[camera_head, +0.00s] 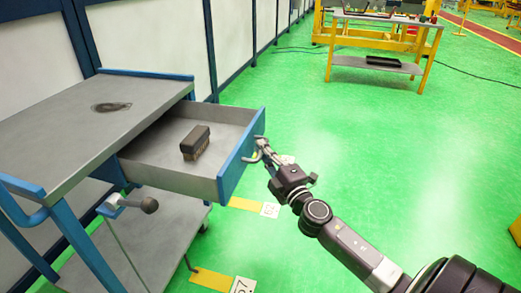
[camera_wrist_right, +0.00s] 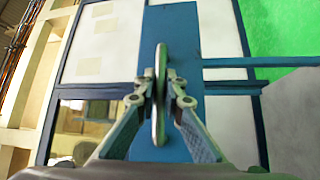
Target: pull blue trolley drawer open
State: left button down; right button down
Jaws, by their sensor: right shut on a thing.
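The blue trolley (camera_head: 75,130) stands at the left in the head view, with a grey top and blue frame. Its drawer (camera_head: 215,140) is pulled out a good way, showing a grey inside and a blue front (camera_head: 241,152). A dark brown block (camera_head: 195,142) lies in the drawer. My right gripper (camera_head: 263,153) is at the drawer front, shut on the metal handle (camera_head: 257,143). In the right wrist view the fingers clasp the handle (camera_wrist_right: 160,90) from both sides, before the blue drawer front (camera_wrist_right: 172,25). My left gripper is not in view.
A dark coil (camera_head: 111,106) lies on the trolley top. A rod with a round knob (camera_head: 148,205) sticks out at the trolley's near side. A yellow workbench (camera_head: 380,55) stands at the back.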

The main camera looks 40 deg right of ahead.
jog(key=shift+f, duration=0.1)
jog(key=c, duration=2)
grip_release()
jog(key=s, duration=0.4)
jog(key=s+a+f, duration=0.1)
jog(key=s, duration=0.6)
jog(key=shift+s+a+f, duration=0.3)
jog(key=shift+s, duration=0.1)
